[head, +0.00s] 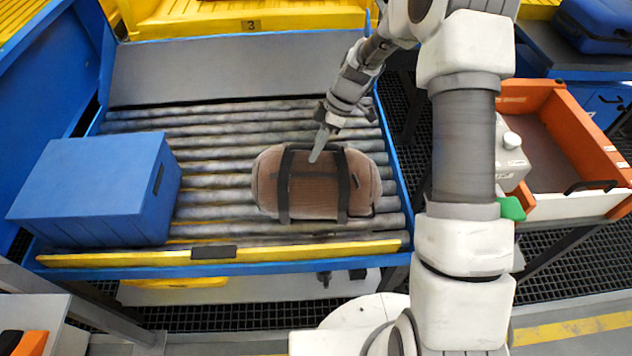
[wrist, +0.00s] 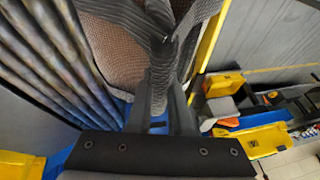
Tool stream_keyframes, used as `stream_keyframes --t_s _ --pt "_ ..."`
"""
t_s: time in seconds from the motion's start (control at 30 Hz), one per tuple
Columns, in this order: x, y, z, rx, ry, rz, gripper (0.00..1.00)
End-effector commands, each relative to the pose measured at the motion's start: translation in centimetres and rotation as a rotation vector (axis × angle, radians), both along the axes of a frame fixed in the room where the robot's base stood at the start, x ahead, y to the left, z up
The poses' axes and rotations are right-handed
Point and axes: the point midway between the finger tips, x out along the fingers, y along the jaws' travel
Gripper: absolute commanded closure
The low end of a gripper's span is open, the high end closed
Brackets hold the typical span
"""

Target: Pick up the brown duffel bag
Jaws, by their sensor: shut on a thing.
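The brown duffel bag (head: 312,188) has dark straps and lies on the roller conveyor, right of the middle in the head view. My gripper (head: 318,150) reaches down to the top of the bag from behind it. In the wrist view the bag's brown mesh fabric (wrist: 110,45) fills the upper middle. There my gripper (wrist: 165,85) is shut on a dark strap of the bag, between its two fingers. In the head view the bag appears to rest on the rollers; I cannot tell if it is lifted at all.
A blue box (head: 95,190) stands on the rollers (head: 215,180) left of the bag. A yellow bar (head: 220,253) edges the conveyor's front, with blue rails at the sides. An orange-walled tray (head: 545,130) holding a white container (head: 508,160) stands at the right.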

Motion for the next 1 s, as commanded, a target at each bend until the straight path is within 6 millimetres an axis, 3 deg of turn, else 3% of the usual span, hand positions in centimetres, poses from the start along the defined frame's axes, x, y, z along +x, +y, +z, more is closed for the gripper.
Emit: stream_keyframes --t_s 0.57,1.0 --pt "0.1 0.1 0.7 0.001 -0.003 0.001 1.00" --pt "0.1 0.0 4.6 0.001 -0.006 0.000 1.00"
